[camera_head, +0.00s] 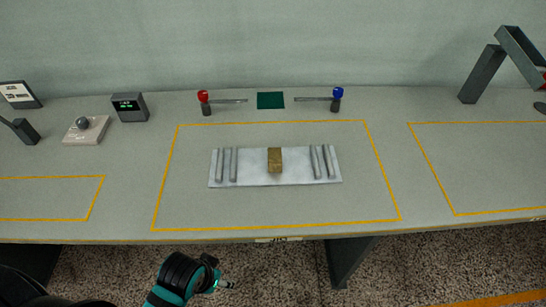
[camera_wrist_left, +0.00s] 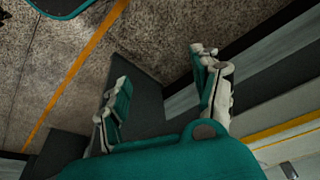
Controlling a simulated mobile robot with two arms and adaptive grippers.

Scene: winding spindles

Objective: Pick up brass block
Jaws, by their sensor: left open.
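In the head view part of my left arm shows at the bottom, below the table's front edge and well short of the block. In the left wrist view my left gripper (camera_wrist_left: 160,82) is open, with nothing between its fingers, and points toward the floor and table edge. The block is not in the wrist view. My right gripper is not in view.
Yellow lines (camera_head: 270,228) mark the area around the cloth. A red-topped holder (camera_head: 204,102), a green pad (camera_head: 270,100) and a blue-topped holder (camera_head: 337,100) stand behind. A small display box (camera_head: 130,107) stands left. The table around the cloth is clear.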

